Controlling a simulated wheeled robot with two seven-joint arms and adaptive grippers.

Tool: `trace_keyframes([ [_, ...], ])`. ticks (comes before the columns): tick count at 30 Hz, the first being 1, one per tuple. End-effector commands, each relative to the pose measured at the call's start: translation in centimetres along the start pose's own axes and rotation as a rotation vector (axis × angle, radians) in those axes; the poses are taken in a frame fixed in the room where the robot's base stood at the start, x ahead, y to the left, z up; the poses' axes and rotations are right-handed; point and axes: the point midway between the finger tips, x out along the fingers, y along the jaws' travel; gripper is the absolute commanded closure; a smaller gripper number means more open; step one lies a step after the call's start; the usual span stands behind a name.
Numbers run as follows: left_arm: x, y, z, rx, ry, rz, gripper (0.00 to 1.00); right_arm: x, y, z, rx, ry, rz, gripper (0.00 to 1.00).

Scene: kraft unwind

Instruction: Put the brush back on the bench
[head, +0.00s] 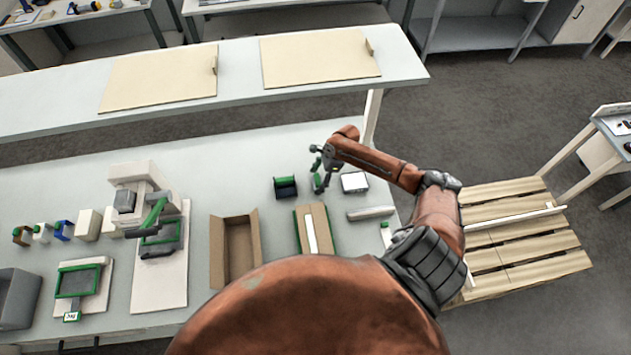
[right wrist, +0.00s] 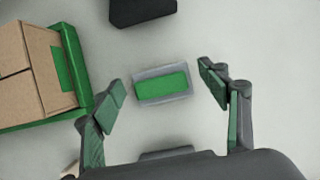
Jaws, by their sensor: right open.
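A small grey block with a green top (right wrist: 161,84), which looks like the brush, lies on the pale bench (head: 255,150). My right gripper (head: 319,170) is above the bench, to the right of a dark green-edged holder (head: 285,187). In the right wrist view its two green-padded fingers are spread open on either side of the block, with gaps showing at both sides. In the head view the block is mostly hidden by the fingers. My left gripper is not in view.
A green tray with a cardboard piece (head: 302,238) sits close to the gripper, and an open cardboard box (head: 233,252) stands left of it. A white-topped square item (head: 354,182) and a grey bar (head: 371,213) lie to the right. A wooden pallet (head: 520,225) is beyond the bench.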

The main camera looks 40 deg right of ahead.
Motion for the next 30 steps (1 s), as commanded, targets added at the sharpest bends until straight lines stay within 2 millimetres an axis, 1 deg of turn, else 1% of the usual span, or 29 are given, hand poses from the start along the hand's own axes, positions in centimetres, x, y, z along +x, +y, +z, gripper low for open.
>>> trace_keyframes([
  [1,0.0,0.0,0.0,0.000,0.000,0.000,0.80,-1.1,-0.1,-0.1,-0.001,0.001,-0.004,0.31],
  [9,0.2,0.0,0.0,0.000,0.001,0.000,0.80,-6.7,-0.1,-0.1,-0.001,0.001,-0.003,0.31],
  [12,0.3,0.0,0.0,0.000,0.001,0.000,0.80,-8.4,-0.1,0.0,-0.001,0.001,-0.003,0.31],
  [15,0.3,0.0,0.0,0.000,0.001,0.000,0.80,-9.7,-0.1,0.0,-0.001,0.000,-0.001,0.31],
  [18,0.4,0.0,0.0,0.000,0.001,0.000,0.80,-10.4,-0.1,0.0,-0.001,0.000,-0.002,0.31],
  [21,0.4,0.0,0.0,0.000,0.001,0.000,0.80,-10.7,0.0,0.1,0.000,-0.001,-0.001,0.31],
  [30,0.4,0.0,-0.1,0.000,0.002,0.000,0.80,-10.8,0.0,0.1,0.000,-0.001,-0.001,0.31],
])
